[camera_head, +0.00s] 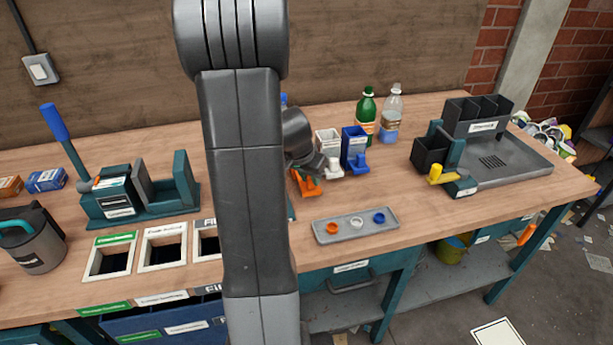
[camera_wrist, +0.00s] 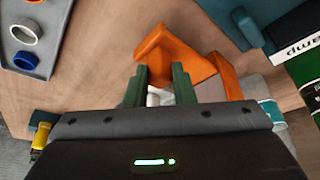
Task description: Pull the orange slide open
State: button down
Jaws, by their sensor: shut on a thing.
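The orange slide (camera_head: 307,185) shows at the foot of a dispenser that my arm mostly hides in the head view. In the wrist view its angular orange handle (camera_wrist: 166,42) lies at the fingertips. My gripper (camera_wrist: 164,80) has its two green fingers on the handle, shut on it. More orange (camera_wrist: 229,76) shows just right of the fingers. How far the slide is open cannot be told. In the head view my gripper (camera_head: 318,168) is small and dark, beside the orange part.
A white dispenser (camera_head: 328,141) and a blue dispenser (camera_head: 355,143) stand close to the right. A grey tray (camera_head: 345,235) with three coloured rings lies in front. Bottles (camera_head: 366,112) stand behind. Square bin openings (camera_head: 110,260) lie to the left.

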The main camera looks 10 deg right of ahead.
jog(key=shift+s, duration=0.3)
jog(key=c, duration=1.5)
grip_release()
jog(key=shift+s, duration=0.15)
jog(key=shift+a+r, duration=0.1)
jog(key=shift+r, duration=0.45)
jog(key=v, duration=1.2)
jog(key=shift+s+r, duration=0.25)
jog(key=shift+r, duration=0.05)
jog(key=shift+a, duration=0.1)
